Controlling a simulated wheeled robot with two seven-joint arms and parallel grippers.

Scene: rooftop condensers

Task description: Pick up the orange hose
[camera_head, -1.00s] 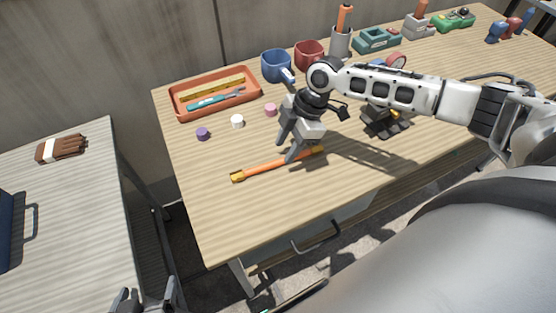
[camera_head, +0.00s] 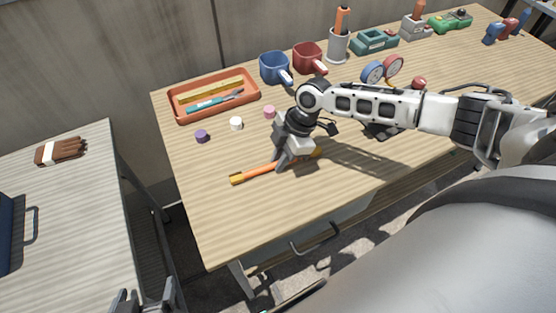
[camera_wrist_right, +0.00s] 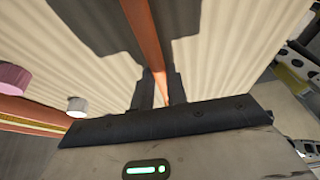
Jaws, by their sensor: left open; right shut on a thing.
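The orange hose (camera_head: 256,173) is a straight orange length with yellow ends, at the front of the wooden table. In the right wrist view the hose (camera_wrist_right: 145,38) runs between the dark fingers. My right gripper (camera_head: 287,165) reaches down over the hose and is shut on it near its middle, hiding part of it. The hose looks level with the tabletop; I cannot tell whether it touches. My left gripper (camera_head: 146,300) is open and empty at the bottom edge of the head view, away from the hose.
On the wooden table (camera_head: 215,215) are an orange tray (camera_head: 180,118), a blue mug (camera_head: 272,66), a red mug (camera_head: 307,57) and purple (camera_head: 202,136), white (camera_head: 236,123) and pink (camera_head: 269,112) caps. Gauges (camera_head: 383,70) stand behind my right arm. The table's front left is clear.

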